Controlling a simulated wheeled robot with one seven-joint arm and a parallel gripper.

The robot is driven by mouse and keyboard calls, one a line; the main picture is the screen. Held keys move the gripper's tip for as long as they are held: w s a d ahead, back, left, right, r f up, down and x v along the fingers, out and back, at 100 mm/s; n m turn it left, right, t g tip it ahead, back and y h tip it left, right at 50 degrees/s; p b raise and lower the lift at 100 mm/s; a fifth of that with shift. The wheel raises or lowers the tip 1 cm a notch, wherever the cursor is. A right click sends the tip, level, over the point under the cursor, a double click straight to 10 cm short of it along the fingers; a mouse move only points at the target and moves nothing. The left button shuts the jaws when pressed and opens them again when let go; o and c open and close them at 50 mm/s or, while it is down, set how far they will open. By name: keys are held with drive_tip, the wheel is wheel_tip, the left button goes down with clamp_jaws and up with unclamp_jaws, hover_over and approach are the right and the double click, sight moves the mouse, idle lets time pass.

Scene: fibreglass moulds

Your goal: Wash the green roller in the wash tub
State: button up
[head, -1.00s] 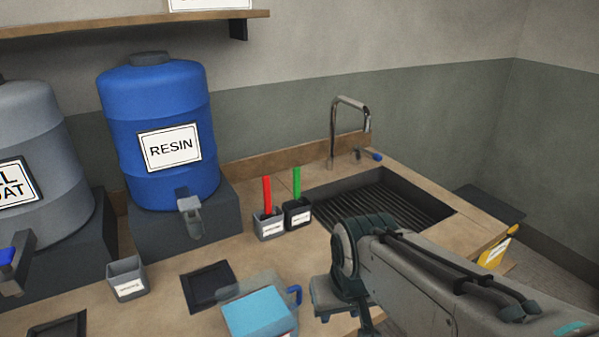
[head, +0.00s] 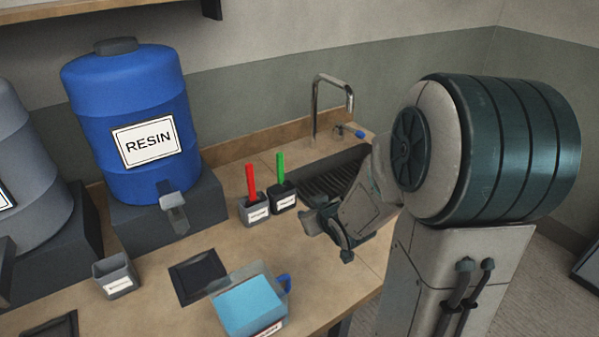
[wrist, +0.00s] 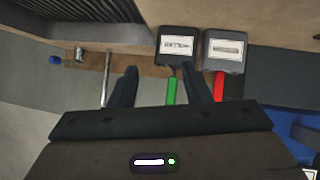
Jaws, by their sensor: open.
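The green roller (head: 281,168) stands upright, its green handle showing above a dark labelled cup (head: 285,200); its lower end is hidden inside. My gripper (head: 322,236) is open and empty, to the right of and in front of that cup. In the wrist view the green handle (wrist: 171,91) shows between my fingers (wrist: 158,70), closer to the right one, with the cup beyond; they do not appear to touch. A clear tub (head: 248,304) of light blue contents with a blue handle sits at the front of the bench. I cannot read its label.
A red-handled tool (head: 251,181) stands in a grey cup (head: 253,212) just left of the green one. A dark ribbed sink (head: 325,187) with a tap (head: 315,110) lies behind my arm. The blue RESIN drum (head: 135,130), an empty grey cup (head: 116,277) and a black tray (head: 197,278) are left.

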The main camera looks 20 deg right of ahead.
sight(281, 161)
wheel_tip(281, 161, up, 6)
drive_tip(key=w+t+y+p, duration=0.2)
drive_tip(key=t+y, duration=0.3)
drive_tip(key=t, duration=0.1)
drive_tip(key=p+x, duration=0.1)
drive_tip(key=x, duration=0.6)
drive_tip(key=p+x, duration=0.2)
drive_tip(key=x, duration=0.5)
drive_tip(key=shift+s+a+f, duration=0.1)
drive_tip(key=shift+a+f, duration=0.1)
clamp_jaws()
drive_tip(key=shift+r+p, duration=2.9)
drive_tip(key=shift+r, duration=2.65)
